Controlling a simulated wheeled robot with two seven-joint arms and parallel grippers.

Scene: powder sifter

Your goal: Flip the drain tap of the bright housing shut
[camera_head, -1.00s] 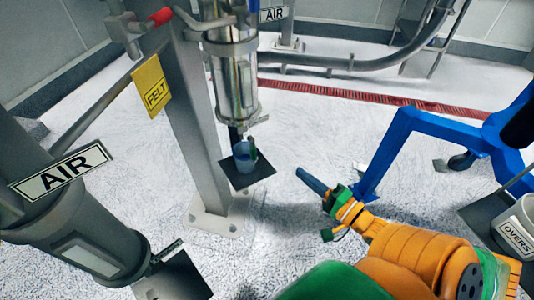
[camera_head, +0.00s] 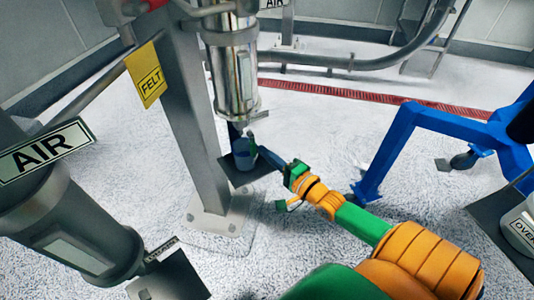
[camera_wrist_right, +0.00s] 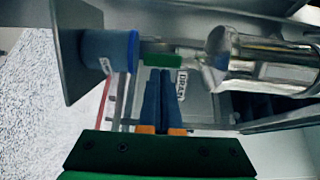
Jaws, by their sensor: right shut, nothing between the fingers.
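The bright housing (camera_head: 236,78) is a shiny metal cylinder hanging by the grey post; it lies sideways in the right wrist view (camera_wrist_right: 262,62). The drain tap's green lever (camera_wrist_right: 162,60) shows between housing and blue cup, roughly in line with the outlet. A DRAIN tag (camera_wrist_right: 182,83) is beside it. The blue cup (camera_head: 242,158) stands below the outlet. My right gripper (camera_head: 263,151) is shut and empty, its blue fingertips (camera_wrist_right: 163,72) close beside the lever; I cannot tell whether they touch. The lever is mostly hidden in the head view. My left gripper is out of view.
A dark plate (camera_head: 240,180) carries the cup beside the grey post (camera_head: 190,120). A dark AIR housing (camera_head: 80,225) stands at left, with a yellow FELT tag (camera_head: 147,75) near the post. A blue frame (camera_head: 385,150) stands right. Open floor lies between.

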